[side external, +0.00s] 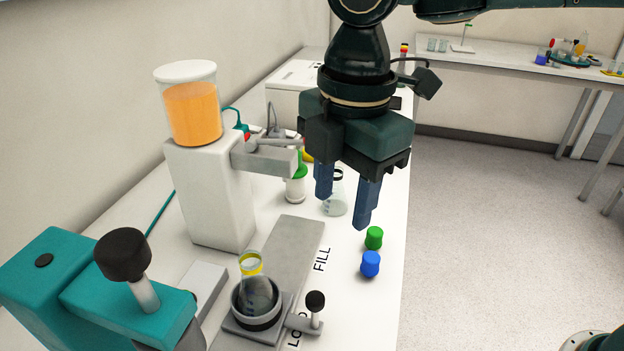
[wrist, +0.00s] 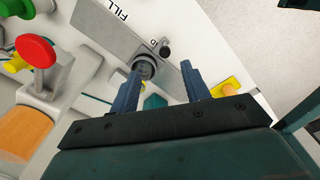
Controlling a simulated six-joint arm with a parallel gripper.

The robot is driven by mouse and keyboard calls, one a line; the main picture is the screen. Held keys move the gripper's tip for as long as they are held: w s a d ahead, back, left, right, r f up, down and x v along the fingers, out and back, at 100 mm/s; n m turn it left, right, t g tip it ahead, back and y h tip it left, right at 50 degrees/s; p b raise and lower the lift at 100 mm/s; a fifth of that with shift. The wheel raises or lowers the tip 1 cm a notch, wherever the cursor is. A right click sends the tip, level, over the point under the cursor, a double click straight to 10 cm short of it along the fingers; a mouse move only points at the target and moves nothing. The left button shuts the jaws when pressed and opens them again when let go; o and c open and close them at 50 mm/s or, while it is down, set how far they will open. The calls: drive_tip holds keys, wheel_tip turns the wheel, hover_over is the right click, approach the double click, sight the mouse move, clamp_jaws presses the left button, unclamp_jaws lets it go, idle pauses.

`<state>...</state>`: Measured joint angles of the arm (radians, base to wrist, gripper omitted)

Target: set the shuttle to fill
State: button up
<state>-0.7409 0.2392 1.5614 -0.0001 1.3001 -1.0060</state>
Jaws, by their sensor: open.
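The shuttle (side external: 278,325) is a grey carriage with a dark round cup and a small black-knobbed handle (side external: 315,301). It sits at the LOAD end of a grey track (side external: 298,240); the FILL label (side external: 321,259) is farther along. A flask with a yellow collar (side external: 257,285) stands in the cup. My gripper (side external: 343,208) is open and empty, above the table beyond the FILL label. In the wrist view, the shuttle's knob (wrist: 165,50) shows beyond and between my fingers (wrist: 163,68); the left finger partly covers the cup.
A white dispenser (side external: 210,195) with an orange juice tank (side external: 193,113) stands left of the track. A teal machine with a black-knobbed lever (side external: 123,254) is at front left. Green (side external: 374,238) and blue (side external: 371,264) stoppers and a clear flask (side external: 335,205) stand near my gripper.

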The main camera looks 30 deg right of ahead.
sight(315, 297)
drive_tip(key=a, duration=0.1)
drive_tip(key=a+f+n, duration=0.1)
drive_tip(key=a+n, duration=0.1)
drive_tip(key=a, duration=0.1)
drive_tip(key=shift+s+f, duration=0.15)
drive_tip(key=shift+s, duration=0.1)
drive_tip(key=shift+d+f, duration=0.1)
drive_tip(key=shift+f, duration=0.05)
wheel_tip(315, 297, down, 14)
drive_tip(key=shift+r, duration=0.2)
idle(0.3)
clamp_jaws()
